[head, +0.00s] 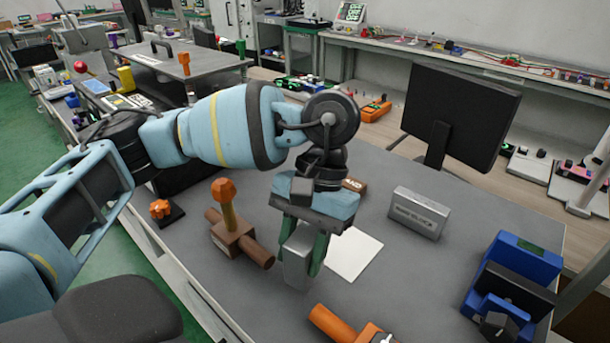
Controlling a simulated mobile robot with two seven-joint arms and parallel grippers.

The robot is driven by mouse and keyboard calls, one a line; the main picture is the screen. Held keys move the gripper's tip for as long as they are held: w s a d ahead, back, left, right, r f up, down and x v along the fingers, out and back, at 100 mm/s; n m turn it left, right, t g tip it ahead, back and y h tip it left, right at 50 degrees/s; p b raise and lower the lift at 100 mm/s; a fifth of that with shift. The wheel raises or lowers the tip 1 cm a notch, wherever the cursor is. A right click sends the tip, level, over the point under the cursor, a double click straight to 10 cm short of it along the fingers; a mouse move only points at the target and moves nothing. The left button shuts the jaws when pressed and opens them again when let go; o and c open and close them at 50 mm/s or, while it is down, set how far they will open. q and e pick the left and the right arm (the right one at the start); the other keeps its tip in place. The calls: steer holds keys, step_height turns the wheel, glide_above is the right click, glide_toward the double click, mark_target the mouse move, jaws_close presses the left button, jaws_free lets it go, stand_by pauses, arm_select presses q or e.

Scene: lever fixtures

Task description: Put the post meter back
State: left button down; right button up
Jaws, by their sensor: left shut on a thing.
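My left gripper (303,250) points down over the middle of the table. Its green fingers are shut on a grey metal block (296,258), which hangs upright between them. I cannot tell whether its lower end touches the table. A white square sheet (354,254) lies flat just right of the block. A silver box (418,213) with a dark label stands further right. A blue device (510,287) with a dark front stands at the right edge. No readable label tells me which of these is the post meter. My right gripper is not in view.
A brown lever fixture (238,240) with an orange knob stands left of the gripper. An orange and brown fixture (345,326) is at the front edge of the picture. An orange star knob (160,209) is further left. A black monitor (458,112) stands behind. The grey table (420,275) is clear between sheet and blue device.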

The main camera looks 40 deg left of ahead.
arm_select(q)
steer(key=w+a+n+h, duration=0.1)
steer(key=n, duration=0.2)
steer(key=w+a+n+t+h+b, duration=0.1)
steer(key=n, duration=0.2)
steer(key=w+a+n+h, duration=0.1)
steer(key=n, duration=0.1)
steer(key=shift+w+a+f+n+t, duration=0.2)
steer(key=shift+a+f+n+t, duration=0.1)
steer(key=shift+a+n+t, duration=0.1)
steer(key=w+a+r+n+t+y+b, duration=0.3)
steer(key=a+n, duration=0.5)
steer(key=n, duration=0.7)
steer(key=w+a+n+t+y+b, duration=0.25)
steer(key=w+a+n+t, duration=0.4)
steer(key=n, duration=0.85)
steer(key=shift+g+h, duration=0.25)
steer(key=shift+g, duration=0.7)
steer(key=shift+w+a+f+b, duration=0.15)
steer(key=shift+w+f, duration=0.7)
steer(key=shift+w, duration=1.3)
steer(key=shift+w+f+b, duration=0.15)
steer(key=shift+w+f, duration=0.7)
steer(key=shift+w, duration=1.35)
steer(key=shift+w+a+f+b, duration=0.15)
steer(key=shift+w+f, duration=0.7)
steer(key=shift+w, duration=1.3)
steer(key=shift+d, duration=0.1)
